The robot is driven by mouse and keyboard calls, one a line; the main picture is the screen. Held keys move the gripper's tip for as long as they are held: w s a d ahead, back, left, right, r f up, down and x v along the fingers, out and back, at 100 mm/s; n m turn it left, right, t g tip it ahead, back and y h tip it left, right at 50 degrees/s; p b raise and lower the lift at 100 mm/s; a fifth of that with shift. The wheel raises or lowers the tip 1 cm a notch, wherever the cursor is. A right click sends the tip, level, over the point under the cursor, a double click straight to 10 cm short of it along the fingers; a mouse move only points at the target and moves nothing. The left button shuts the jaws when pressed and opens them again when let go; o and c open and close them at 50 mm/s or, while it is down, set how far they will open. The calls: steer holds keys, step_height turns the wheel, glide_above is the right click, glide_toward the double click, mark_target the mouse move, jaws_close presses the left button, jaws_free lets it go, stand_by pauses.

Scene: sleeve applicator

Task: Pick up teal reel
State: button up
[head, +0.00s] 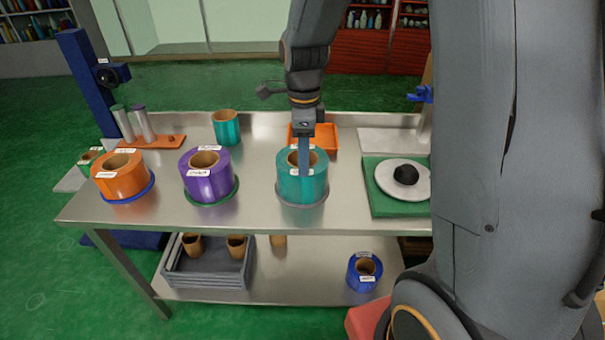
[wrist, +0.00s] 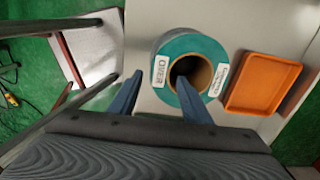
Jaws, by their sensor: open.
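A large teal reel (head: 302,190) with a brown core and white labels stands upright on a grey round base on the metal table. My gripper (head: 304,172) is above it, pointing down, with a blue finger in front of the core opening. In the wrist view the teal reel (wrist: 190,43) shows its hollow core and two labels. My open gripper (wrist: 158,79) has one finger left of the reel and the other overlapping its core edge. Whether the fingers touch it I cannot tell. A smaller teal reel (head: 226,130) stands farther back.
A purple reel (head: 208,182) and an orange reel (head: 123,181) stand to the left. An orange tray (head: 328,139) is behind the large teal reel; a green board (head: 385,206) with a white disc is to the right. A blue reel (head: 364,270) is on the lower shelf.

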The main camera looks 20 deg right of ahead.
mark_target(302, 179)
steer(key=shift+w+a+f+p, duration=0.1)
steer(key=shift+f+p, duration=0.35)
steer(key=shift+f, duration=1.5)
steer(key=shift+w+a+f+p, duration=0.1)
steer(key=shift+f+p, duration=0.35)
steer(key=shift+f, duration=1.45)
steer(key=shift+s, duration=0.1)
jaws_close()
steer(key=shift+r, duration=0.1)
